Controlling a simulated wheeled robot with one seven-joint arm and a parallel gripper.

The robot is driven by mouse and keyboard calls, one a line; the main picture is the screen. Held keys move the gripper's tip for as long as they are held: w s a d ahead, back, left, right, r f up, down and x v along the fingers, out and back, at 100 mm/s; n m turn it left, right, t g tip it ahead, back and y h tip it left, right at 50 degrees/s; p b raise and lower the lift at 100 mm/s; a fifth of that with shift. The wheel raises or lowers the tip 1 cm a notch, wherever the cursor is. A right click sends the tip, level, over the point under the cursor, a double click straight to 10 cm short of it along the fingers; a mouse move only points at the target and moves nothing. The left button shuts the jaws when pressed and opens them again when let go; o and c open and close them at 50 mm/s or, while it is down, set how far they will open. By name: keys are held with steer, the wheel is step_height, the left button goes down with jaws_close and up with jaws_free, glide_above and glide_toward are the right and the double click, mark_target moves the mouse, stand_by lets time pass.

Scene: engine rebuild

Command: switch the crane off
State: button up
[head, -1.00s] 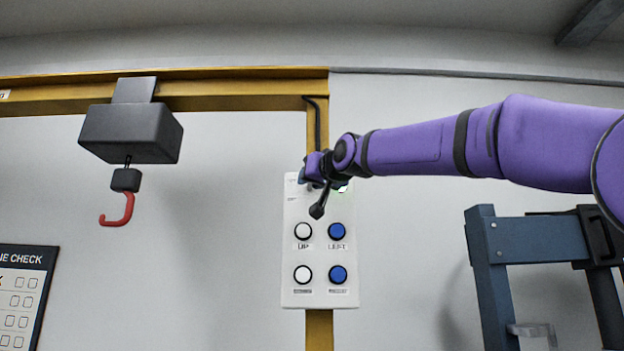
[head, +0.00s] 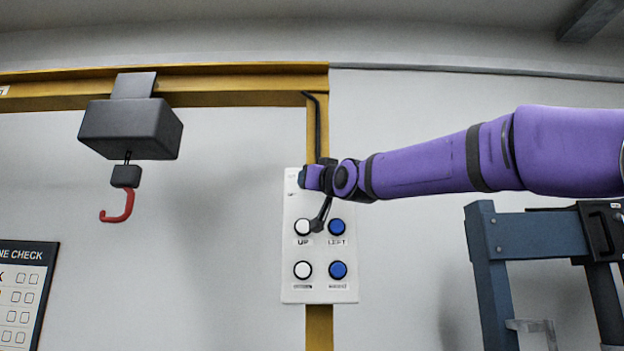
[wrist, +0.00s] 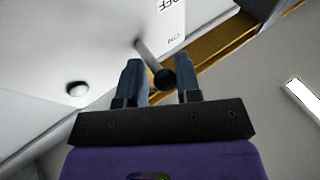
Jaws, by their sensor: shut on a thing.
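The white crane control panel (head: 320,285) hangs on the yellow post; its lower buttons show, white at left and blue at right. In the head view my gripper (head: 308,178) is at the panel's upper part and hides the switch there. In the wrist view my gripper (wrist: 160,70) has one finger each side of the dark ball end of a switch lever (wrist: 152,57) and is shut on it. The lever stands out from the panel, near the upside-down OFF label (wrist: 171,5) and ON label (wrist: 173,38). Its exact position between them is unclear.
The crane's dark hoist (head: 130,128) and red hook (head: 118,206) hang at left from the yellow beam (head: 230,82). A blue frame (head: 535,235) stands at right, below my arm. A check board (head: 22,290) is at lower left. Wall space left of the panel is clear.

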steer(key=shift+s+a+f, duration=0.1)
steer(key=shift+a+f, duration=0.05)
steer(key=shift+a, duration=0.05)
steer(key=shift+f+n+t+y, duration=0.3)
steer(key=shift+n+t+y, duration=0.1)
steer(key=shift+n+y, duration=0.25)
steer(key=shift+f+n+t+y, duration=0.25)
steer(key=shift+n+t+y, duration=0.15)
steer(key=shift+n+y, duration=0.25)
steer(key=shift+f+n+y, duration=0.35)
steer(key=shift+n+y, duration=0.65)
steer(key=shift+y, duration=0.2)
steer(key=o, duration=0.8)
steer(key=shift+a, duration=0.15)
steer(key=shift+w, duration=0.2)
